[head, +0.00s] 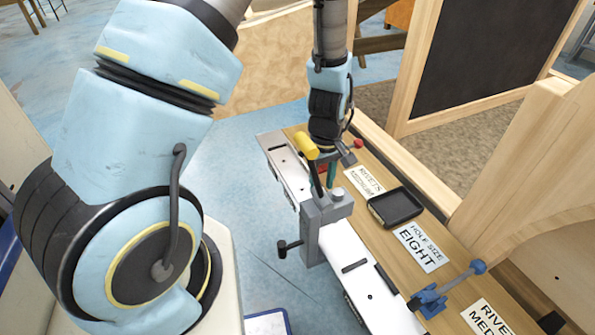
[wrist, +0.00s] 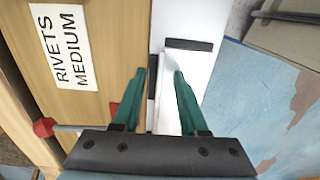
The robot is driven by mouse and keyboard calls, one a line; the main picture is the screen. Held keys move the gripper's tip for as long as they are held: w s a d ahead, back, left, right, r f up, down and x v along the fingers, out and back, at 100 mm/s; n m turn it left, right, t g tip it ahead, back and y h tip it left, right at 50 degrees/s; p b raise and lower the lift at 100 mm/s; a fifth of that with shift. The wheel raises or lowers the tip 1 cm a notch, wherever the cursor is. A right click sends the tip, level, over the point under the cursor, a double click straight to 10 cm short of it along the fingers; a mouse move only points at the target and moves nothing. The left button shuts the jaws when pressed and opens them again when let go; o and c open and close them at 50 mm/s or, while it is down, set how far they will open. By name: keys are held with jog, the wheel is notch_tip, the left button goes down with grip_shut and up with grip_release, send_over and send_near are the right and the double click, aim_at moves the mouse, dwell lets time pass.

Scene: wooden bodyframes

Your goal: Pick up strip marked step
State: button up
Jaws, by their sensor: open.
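No marking reading "step" is legible in either view. A white strip-like surface (wrist: 170,108) lies between my fingers in the wrist view; I cannot tell whether it is a separate strip or part of the rail. Small black strips lie on the white rail (head: 345,250), one of them beyond my fingertips (wrist: 188,44). My gripper (wrist: 160,72) has teal fingers standing apart over the rail's edge, with nothing visibly clamped. In the head view the gripper is low over the bench's far end, partly hidden behind the grey clamp (head: 325,225).
The wooden bench carries a black tray (head: 396,207), a "HOLE SIZE EIGHT" card (head: 421,246), a "RIVETS MEDIUM" card (wrist: 62,46) and a blue toggle clamp (head: 430,300). A red knob (wrist: 44,127) is close to my gripper.

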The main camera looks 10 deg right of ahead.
jog(key=shift+c, duration=0.3)
grip_shut()
dwell(1.1)
